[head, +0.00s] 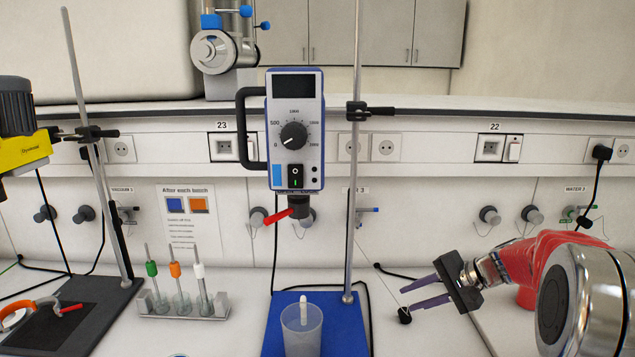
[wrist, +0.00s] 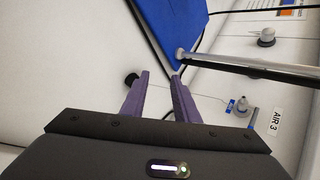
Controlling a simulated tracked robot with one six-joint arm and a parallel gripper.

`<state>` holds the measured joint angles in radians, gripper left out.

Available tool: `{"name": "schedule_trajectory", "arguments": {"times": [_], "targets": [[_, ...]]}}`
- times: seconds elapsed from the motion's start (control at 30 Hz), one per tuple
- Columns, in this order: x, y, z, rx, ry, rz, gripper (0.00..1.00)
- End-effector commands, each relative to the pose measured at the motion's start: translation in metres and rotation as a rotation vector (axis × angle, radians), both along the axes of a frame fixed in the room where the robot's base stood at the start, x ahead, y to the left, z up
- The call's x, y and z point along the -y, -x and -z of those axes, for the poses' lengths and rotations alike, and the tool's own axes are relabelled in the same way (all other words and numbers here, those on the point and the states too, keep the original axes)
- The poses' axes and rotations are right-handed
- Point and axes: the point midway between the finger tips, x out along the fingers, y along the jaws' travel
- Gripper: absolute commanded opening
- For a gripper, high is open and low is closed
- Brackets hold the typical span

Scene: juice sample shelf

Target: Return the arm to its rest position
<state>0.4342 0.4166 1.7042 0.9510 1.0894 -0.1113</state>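My gripper (head: 420,292) is at the right of the head view, above the white bench and pointing left. Its two purple fingers are apart with nothing between them. My red and silver arm comes in from the right edge of the head view.
A beaker (head: 301,331) with a white rod stands on a blue stand base (head: 345,325), under an overhead stirrer (head: 295,130). A stand rod (head: 355,200) rises left of my gripper.

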Motion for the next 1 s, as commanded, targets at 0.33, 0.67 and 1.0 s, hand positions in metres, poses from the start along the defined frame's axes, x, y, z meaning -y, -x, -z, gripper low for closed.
{"name": "schedule_trajectory", "arguments": {"times": [0.33, 0.67, 1.0], "targets": [[-0.024, 0.079, 0.001, -0.067, 0.217, -0.12, 0.28], [-0.037, 0.145, -0.004, -0.084, 0.405, -0.226, 0.28], [-0.044, 0.205, -0.011, -0.067, 0.586, -0.327, 0.28]]}}
